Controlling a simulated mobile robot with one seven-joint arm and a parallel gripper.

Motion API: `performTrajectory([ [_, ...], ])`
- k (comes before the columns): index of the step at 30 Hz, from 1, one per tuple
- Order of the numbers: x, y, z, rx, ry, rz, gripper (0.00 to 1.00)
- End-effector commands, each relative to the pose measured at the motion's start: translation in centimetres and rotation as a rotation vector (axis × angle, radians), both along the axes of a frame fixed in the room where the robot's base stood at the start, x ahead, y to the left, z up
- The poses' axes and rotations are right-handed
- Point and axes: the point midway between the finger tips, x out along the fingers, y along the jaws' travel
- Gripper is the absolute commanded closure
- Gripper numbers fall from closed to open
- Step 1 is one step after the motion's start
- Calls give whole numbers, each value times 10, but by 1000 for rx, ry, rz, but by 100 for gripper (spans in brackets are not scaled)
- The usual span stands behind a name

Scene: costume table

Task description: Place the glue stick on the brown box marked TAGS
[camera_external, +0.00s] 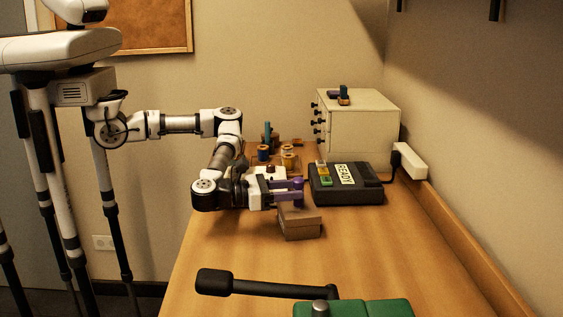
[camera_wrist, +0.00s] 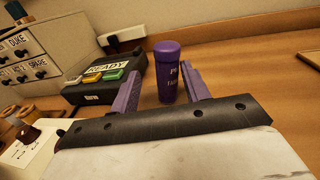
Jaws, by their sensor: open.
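The glue stick is a purple cylinder with pale lettering (camera_wrist: 168,72). It stands upright between the two purple fingers of my gripper (camera_wrist: 162,80) in the wrist view, with a gap visible to the left finger. In the external view my gripper (camera_external: 297,190) is low, just above or beside the brown box (camera_external: 302,230); the glue stick cannot be told from the purple fingers there. My gripper is open. The box's TAGS mark is not readable.
A black device labelled READY (camera_external: 345,183) with coloured buttons stands behind the box. A white drawer cabinet (camera_external: 358,125) is at the back. Spools (camera_external: 288,158) stand near my arm. A black-handled tool (camera_external: 265,287) and green object (camera_external: 360,308) lie in front. The table's middle right is clear.

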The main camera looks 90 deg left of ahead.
Motion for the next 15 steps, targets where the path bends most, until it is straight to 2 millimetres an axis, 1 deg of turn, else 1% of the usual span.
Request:
performTrajectory([
  [1,-9,-3,-5,-1,2,-6,54],
  [6,-44,-8,-6,-5,8,-6,54],
  [7,-47,-8,-2,-6,6,-3,54],
  [9,-44,-7,17,-6,2,0,54],
  [15,-44,-8,51,-3,3,-2,54],
])
